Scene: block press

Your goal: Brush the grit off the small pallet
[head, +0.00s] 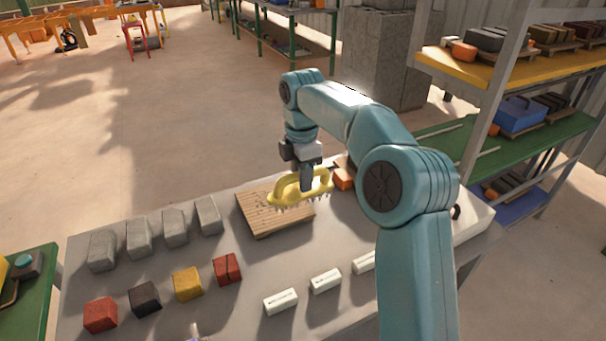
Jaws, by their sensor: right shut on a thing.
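The small pallet (262,222) is a flat square of light brown wood lying on the grey table. My right gripper (306,184) points down over the pallet's right side. It is shut on a yellow brush (288,190) with pale bristles facing down. The brush is over the right part of the pallet; I cannot tell whether its bristles touch the wood. Small dark specks show on the pallet, too small to tell clearly as grit. My left gripper is not in view.
Grey blocks (175,227) stand in a row at the table's left. Coloured blocks (187,284) and white blocks (281,301) lie nearer the front. An orange block (343,179) sits right of the brush. A shelf rack (487,110) stands at the right, beyond the table.

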